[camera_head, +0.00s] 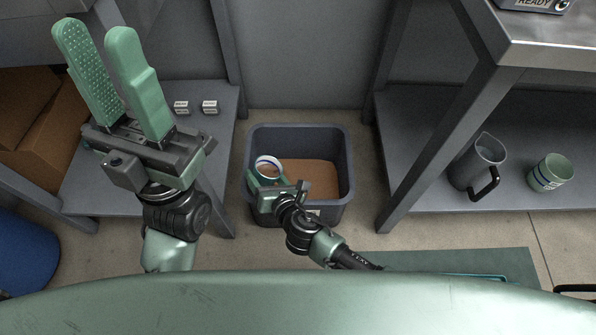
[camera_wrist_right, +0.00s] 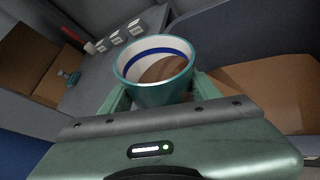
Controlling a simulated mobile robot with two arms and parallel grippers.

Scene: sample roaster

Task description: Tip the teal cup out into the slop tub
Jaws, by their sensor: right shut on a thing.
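The teal cup (camera_head: 268,164) has a white inside with a blue band under its rim. My right gripper (camera_head: 266,181) is shut on it and holds it above the left part of the slop tub. In the right wrist view the cup (camera_wrist_right: 152,94) has brown contents inside, and its mouth faces up toward the camera. The slop tub (camera_head: 344,143) is a dark grey, open, square bin on the floor with brown contents in it. My left gripper (camera_head: 97,32) is open and empty, raised at the left, away from the tub.
A low shelf (camera_head: 215,140) at the left holds small white-labelled blocks (camera_head: 209,106). Cardboard boxes (camera_head: 45,140) and a blue drum (camera_head: 22,255) stand further left. Table legs flank the tub.

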